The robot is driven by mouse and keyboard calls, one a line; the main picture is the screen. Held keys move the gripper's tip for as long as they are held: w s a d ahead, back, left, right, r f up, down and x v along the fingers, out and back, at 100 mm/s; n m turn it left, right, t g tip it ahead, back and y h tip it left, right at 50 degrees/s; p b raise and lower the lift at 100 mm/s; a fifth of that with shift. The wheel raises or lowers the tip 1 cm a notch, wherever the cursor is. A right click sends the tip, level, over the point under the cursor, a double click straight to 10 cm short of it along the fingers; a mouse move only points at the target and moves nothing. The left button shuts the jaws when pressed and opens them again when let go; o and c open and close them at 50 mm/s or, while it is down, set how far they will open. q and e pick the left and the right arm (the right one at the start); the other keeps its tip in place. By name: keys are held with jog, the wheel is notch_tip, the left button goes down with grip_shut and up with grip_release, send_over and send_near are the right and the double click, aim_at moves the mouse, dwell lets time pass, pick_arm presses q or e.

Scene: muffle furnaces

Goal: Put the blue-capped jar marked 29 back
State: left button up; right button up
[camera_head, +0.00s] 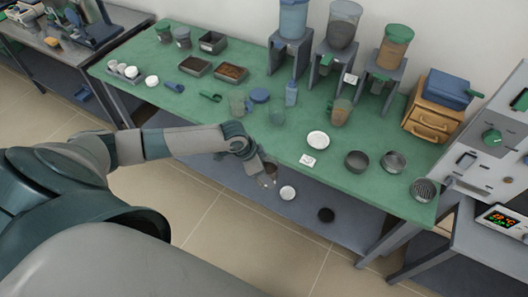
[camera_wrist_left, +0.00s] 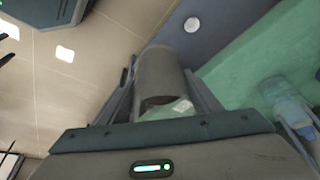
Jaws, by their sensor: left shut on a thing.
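My left gripper (camera_head: 262,174) is off the front edge of the green bench and shut on a small jar. In the left wrist view the left gripper (camera_wrist_left: 160,100) has this jar (camera_wrist_left: 160,75) between its fingers, a grey-brown cylinder with a pale label. No blue cap or number can be made out on it. A blue round cap or capped jar (camera_head: 260,95) is on the bench, near clear jars (camera_head: 237,104); no number is readable. My right gripper is not in view.
The green bench (camera_head: 215,112) holds dark trays (camera_head: 232,72), three hopper stands (camera_head: 340,65), a white dish (camera_head: 318,139) and dark bowls (camera_head: 357,160). A lower shelf (camera_head: 305,205) carries a white dish (camera_head: 288,193) and a black disc (camera_head: 326,215). The bench's front left is fairly clear.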

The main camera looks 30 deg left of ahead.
pick_arm(q)
jog(key=shift+d+f+b, duration=0.1)
jog(key=shift+d+b, duration=0.3)
jog(key=shift+b, duration=0.05)
jog(key=s+d+r+n+t+y+b, duration=0.1)
jog(key=d+r+n+y+b, duration=0.2)
jog(key=d+n+b, duration=0.5)
jog(key=r+b, duration=0.1)
jog(key=b, duration=0.5)
jog(key=shift+d+b, duration=0.15)
jog(key=shift+b, duration=0.25)
jog(key=shift+r, duration=0.1)
